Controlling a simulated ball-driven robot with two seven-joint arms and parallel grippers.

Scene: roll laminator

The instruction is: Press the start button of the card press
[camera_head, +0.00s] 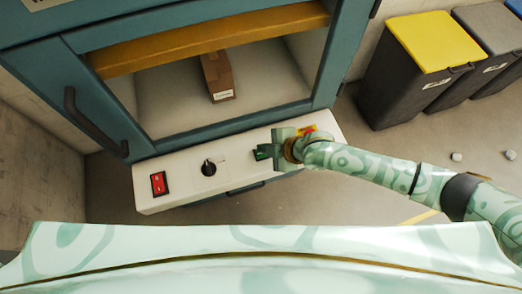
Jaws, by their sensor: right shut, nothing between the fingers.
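The card press (235,122) is a large teal machine with a white control panel (183,194) along its front edge. At the panel's right part a small green button (261,154) shows, partly covered by my right gripper. My right gripper (268,153) is shut and empty, its fingertips over or right beside the green button. I cannot tell whether they touch it. A red rocker switch (159,183) is at the panel's left end, and a black rotary knob (209,168) is near its middle. My left gripper is out of view.
A brown box (217,76) lies inside the machine's open bay, under an orange-brown bar (205,40). A dark handle (90,125) sticks out at the left. Bins, one with a yellow lid (435,40), stand at the right. Small pale lumps (456,156) lie on the floor.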

